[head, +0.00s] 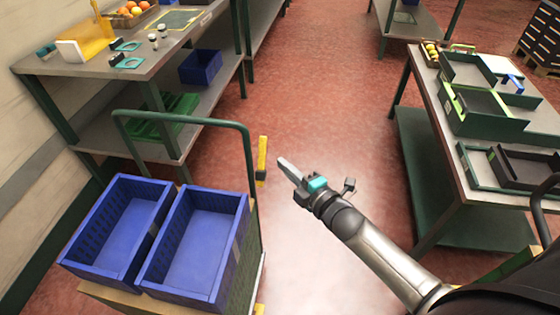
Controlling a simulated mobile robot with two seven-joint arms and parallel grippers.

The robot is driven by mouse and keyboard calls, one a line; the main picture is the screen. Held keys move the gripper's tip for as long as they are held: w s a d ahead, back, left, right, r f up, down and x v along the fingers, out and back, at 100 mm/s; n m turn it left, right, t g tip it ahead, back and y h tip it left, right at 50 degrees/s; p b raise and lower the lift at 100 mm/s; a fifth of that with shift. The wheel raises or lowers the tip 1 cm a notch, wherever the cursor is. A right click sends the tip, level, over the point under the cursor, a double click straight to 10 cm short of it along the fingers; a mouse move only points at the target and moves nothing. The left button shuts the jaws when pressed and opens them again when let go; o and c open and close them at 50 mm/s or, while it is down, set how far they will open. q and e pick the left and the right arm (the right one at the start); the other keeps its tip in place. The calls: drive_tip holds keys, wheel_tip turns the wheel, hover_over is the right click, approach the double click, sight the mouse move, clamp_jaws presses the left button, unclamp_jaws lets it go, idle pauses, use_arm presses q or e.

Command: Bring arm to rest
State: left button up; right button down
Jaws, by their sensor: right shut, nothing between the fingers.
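My right arm comes in from the lower right, and its right gripper (284,164) is over the open red floor, beside the green cart handle. The gripper's fingers look together and nothing is held between them. It is apart from the two blue crates, the left one (76,258) and the right one (146,278), which look empty on the cart. My left gripper does not show in the head view.
A workbench (100,78) at upper left holds a crate of oranges (129,14) and small tools. A table (462,185) at right holds green and dark trays. A green cart handle (190,119) rises behind the crates. Red floor (320,105) between is clear.

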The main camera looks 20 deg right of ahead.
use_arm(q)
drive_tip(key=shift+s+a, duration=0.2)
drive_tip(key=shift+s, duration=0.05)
use_arm(e)
drive_tip(key=s+d+f+m+g+h, duration=0.15)
drive_tip(key=s+f+m+g, duration=0.3)
drive_tip(key=s+f, duration=0.6)
drive_tip(key=s+f+m+g+h, duration=0.25)
drive_tip(key=s+f+m, duration=0.25)
drive_tip(key=f, duration=1)
drive_tip(key=s+a+f+m+g, duration=0.2)
drive_tip(key=s+f, duration=0.4)
drive_tip(key=s, duration=0.7)
drive_tip(key=s+a+f+m+g, duration=0.2)
drive_tip(key=s+f+m+g, duration=0.3)
drive_tip(key=s, duration=0.9)
drive_tip(key=shift+a+f+g+y, duration=0.15)
drive_tip(key=shift+f+g+y, duration=0.15)
drive_tip(key=shift+f+g, duration=0.4)
